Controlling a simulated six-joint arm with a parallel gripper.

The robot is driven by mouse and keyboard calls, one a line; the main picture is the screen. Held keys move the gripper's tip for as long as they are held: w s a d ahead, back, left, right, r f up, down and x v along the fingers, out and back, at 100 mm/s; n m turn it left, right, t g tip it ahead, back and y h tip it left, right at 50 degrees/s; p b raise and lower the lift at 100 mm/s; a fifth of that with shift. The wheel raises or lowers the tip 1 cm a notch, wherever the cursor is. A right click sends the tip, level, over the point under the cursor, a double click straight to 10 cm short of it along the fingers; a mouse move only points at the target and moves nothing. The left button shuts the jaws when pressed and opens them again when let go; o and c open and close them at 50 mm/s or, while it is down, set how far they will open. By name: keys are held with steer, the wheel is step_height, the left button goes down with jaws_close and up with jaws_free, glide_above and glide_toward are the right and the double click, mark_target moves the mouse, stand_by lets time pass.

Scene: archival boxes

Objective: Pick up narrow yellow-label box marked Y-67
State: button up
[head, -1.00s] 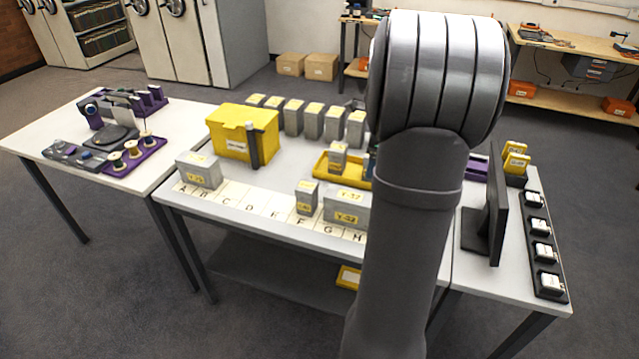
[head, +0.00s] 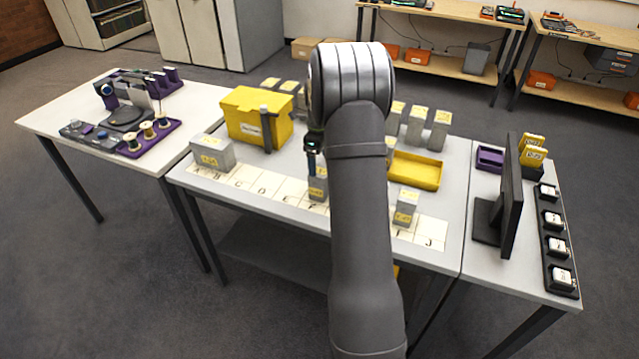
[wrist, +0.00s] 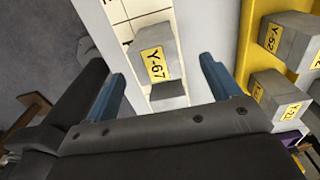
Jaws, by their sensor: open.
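The narrow grey box marked Y-67 (wrist: 155,38) has a yellow label and stands on the lettered strip (wrist: 113,12). In the wrist view it lies between my gripper's (wrist: 162,68) two blue fingers, with clear gaps on both sides. My gripper is open and empty. In the head view a small grey box (head: 317,190) with a yellow label stands just under the dark gripper (head: 312,158), partly hidden by my arm. I cannot tell how far the fingers are above the box.
A grey box marked Y-52 (wrist: 290,38) is by the yellow tray (wrist: 247,50), right of the fingers; another grey box (wrist: 275,98) is closer. A yellow bin (head: 235,118) and a wide grey box (head: 212,152) stand left. More grey boxes stand behind. A black monitor (head: 511,190) is right.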

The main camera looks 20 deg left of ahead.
step_height(320, 180, down, 3)
steer(key=shift+r, duration=0.1)
steer(key=shift+s+d+f, duration=0.1)
steer(key=shift+s+f, duration=0.05)
steer(key=shift+f, duration=1.2)
steer(key=shift+s+d+f, duration=0.1)
steer(key=shift+s+f, duration=0.05)
steer(key=shift+f, duration=1.15)
steer(key=c, duration=1.2)
